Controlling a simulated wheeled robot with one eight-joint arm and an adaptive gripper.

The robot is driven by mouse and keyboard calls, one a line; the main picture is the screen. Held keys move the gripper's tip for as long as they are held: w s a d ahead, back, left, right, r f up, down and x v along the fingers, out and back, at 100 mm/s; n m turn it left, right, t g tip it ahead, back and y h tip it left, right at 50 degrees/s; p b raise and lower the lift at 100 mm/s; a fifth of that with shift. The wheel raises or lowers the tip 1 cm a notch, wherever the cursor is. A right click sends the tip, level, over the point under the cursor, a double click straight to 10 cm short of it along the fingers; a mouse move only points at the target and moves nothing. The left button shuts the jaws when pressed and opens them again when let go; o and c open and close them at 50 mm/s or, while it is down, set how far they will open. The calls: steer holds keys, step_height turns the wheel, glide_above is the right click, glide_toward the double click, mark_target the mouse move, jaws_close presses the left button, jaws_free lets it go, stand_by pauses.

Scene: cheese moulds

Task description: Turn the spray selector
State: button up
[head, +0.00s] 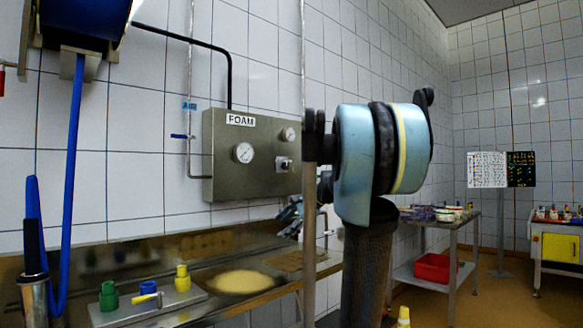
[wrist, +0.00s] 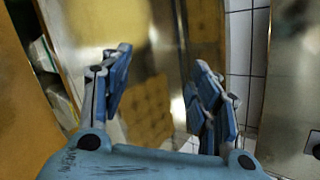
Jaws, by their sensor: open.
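A steel box marked FOAM (head: 225,160) is fixed to the tiled wall in the head view. A small dark knob on a light plate (head: 284,164), which looks like the spray selector, sits on its right part below a gauge. My gripper (head: 290,214) is below the box's lower right corner, apart from the knob and partly hidden by my arm. In the wrist view my gripper (wrist: 163,62) has its blue fingers spread with nothing between them. A steel surface, perhaps the box (wrist: 293,85), fills the right side there.
A steel sink counter (head: 200,287) runs below the box, with green and yellow nozzles (head: 182,278) on a block at its front. A blue hose (head: 72,170) hangs at left. A thin vertical pipe (head: 304,60) shows near the arm. A side table (head: 462,228) stands at right.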

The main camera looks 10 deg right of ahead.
steer(key=w+d+r+m+t+y, duration=0.1)
steer(key=w+d+r+m+t, duration=0.2)
steer(key=w+r, duration=0.4)
steer(key=w+d+r+m+t+y, duration=0.1)
steer(key=w+d+r+m, duration=0.3)
steer(key=w+r, duration=0.3)
steer(key=m+t, duration=0.4)
steer(key=m, duration=0.3)
glide_toward(287, 166)
steer(key=shift+y, duration=0.3)
steer(key=x, duration=0.8)
steer(key=shift+w+f, duration=0.1)
steer(key=c, duration=1.1)
